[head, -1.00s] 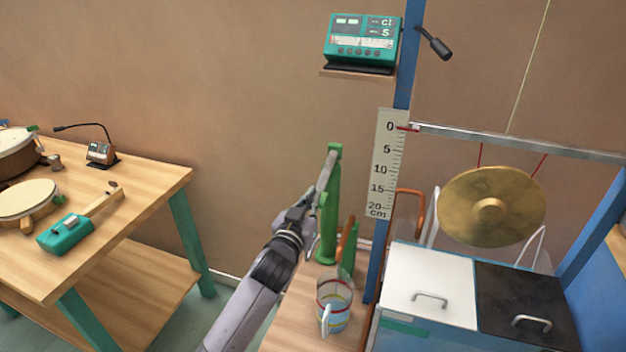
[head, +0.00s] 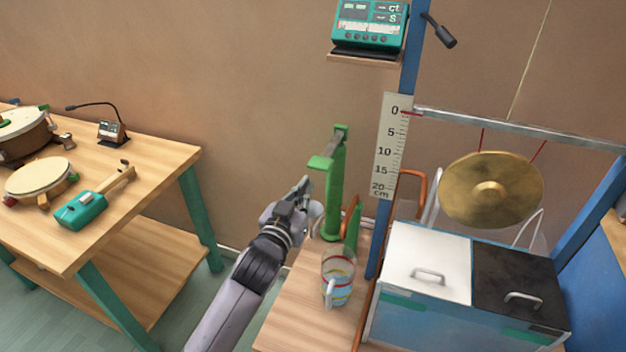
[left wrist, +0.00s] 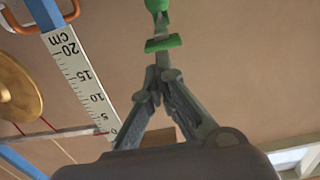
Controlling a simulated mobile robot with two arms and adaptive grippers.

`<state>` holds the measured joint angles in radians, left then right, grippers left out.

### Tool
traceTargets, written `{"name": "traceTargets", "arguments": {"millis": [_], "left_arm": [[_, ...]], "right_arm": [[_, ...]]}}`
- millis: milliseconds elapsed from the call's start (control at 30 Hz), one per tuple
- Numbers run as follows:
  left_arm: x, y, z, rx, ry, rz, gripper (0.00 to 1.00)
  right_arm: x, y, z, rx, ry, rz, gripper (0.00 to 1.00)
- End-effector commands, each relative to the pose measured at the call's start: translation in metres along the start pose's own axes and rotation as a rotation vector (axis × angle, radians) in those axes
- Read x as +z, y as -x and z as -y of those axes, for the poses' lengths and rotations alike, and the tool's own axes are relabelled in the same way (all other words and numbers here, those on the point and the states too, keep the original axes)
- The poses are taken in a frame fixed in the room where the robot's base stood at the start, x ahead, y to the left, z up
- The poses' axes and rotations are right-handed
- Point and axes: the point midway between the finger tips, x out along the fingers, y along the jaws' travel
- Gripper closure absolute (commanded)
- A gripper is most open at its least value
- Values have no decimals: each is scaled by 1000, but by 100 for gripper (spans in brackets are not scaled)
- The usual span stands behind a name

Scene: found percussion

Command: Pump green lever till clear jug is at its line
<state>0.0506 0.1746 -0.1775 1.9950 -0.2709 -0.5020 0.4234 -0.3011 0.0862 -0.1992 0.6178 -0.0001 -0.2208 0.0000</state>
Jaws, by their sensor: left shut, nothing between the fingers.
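The green pump (head: 335,200) stands upright on the wooden bench, its lever sticking out to the left with a green grip (head: 320,163) at the end. The grip also shows in the left wrist view (left wrist: 163,43). My left gripper (head: 304,186) is shut and empty, just below and left of the grip; in the head view a gap shows between them. The clear jug (head: 338,282) stands on the bench in front of the pump, with a red band near its rim and bluish liquid low inside. Its exact level is hard to read. My right gripper is out of view.
A lidded tank (head: 450,320) and a hanging gong (head: 491,189) are at right. A table (head: 150,165) with drums is at left.

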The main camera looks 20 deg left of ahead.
Motion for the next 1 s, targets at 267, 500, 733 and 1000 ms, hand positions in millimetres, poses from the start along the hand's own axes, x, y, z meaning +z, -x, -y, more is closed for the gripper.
{"name": "traceTargets", "arguments": {"millis": [267, 500, 733, 1000], "left_arm": [[0, 24, 0, 0, 0, -3, 100], [0, 25, 0, 0, -1, -3, 100], [0, 25, 0, 0, -1, -4, 100], [0, 25, 0, 0, 0, -4, 100]], "right_arm": [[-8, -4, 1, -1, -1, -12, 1], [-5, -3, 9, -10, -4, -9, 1], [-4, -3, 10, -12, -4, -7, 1], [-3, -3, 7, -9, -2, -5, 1]]}}
